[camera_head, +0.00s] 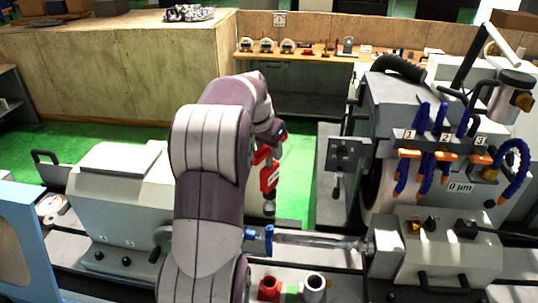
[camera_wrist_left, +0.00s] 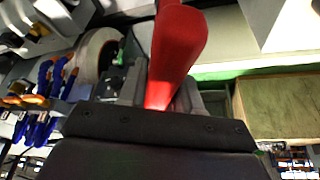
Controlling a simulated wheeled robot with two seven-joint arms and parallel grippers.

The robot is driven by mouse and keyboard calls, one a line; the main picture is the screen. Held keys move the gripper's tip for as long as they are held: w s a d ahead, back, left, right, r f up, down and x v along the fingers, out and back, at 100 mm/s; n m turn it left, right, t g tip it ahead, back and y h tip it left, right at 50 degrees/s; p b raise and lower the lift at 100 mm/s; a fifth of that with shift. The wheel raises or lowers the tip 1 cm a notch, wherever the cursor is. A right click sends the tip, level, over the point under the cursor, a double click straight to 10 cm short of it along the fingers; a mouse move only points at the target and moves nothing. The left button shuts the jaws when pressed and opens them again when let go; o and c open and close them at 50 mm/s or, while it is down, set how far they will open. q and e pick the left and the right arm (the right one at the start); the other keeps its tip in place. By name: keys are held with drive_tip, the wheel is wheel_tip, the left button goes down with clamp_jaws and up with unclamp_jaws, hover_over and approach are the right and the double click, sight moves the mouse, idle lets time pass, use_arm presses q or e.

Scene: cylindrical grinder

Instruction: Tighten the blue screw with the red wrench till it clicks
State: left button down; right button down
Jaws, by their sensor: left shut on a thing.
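The red wrench (camera_head: 268,177) hangs below my left gripper (camera_head: 271,138) in the head view, with its grey lower end pointing down. In the left wrist view the red wrench (camera_wrist_left: 178,45) rises from between the fingers of my left gripper (camera_wrist_left: 165,100), which is shut on it. The blue screw (camera_head: 269,240) stands at the left end of the shiny horizontal workpiece (camera_head: 315,241). The wrench's lower end is above the blue screw in the picture, with a visible gap. My right gripper is not in view.
The grinding machine (camera_head: 400,110) with blue hoses stands at the right. A grey headstock (camera_head: 120,190) is at the left. A red cup (camera_head: 269,288) and a white cup (camera_head: 313,288) sit below the workpiece. A workbench (camera_head: 310,58) is at the back.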

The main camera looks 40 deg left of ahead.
sight(270, 166)
use_arm(q)
drive_tip(key=shift+d, duration=0.1)
drive_tip(key=shift+a+f+b, duration=0.3)
drive_tip(key=shift+f+b, duration=0.25)
drive_tip(key=shift+f, duration=0.05)
wheel_tip(270, 166, down, 4)
drive_tip(key=b, duration=0.3)
drive_tip(key=shift+d+f, duration=0.15)
drive_tip(key=shift+f+b, duration=0.15)
drive_tip(key=shift+b, duration=0.15)
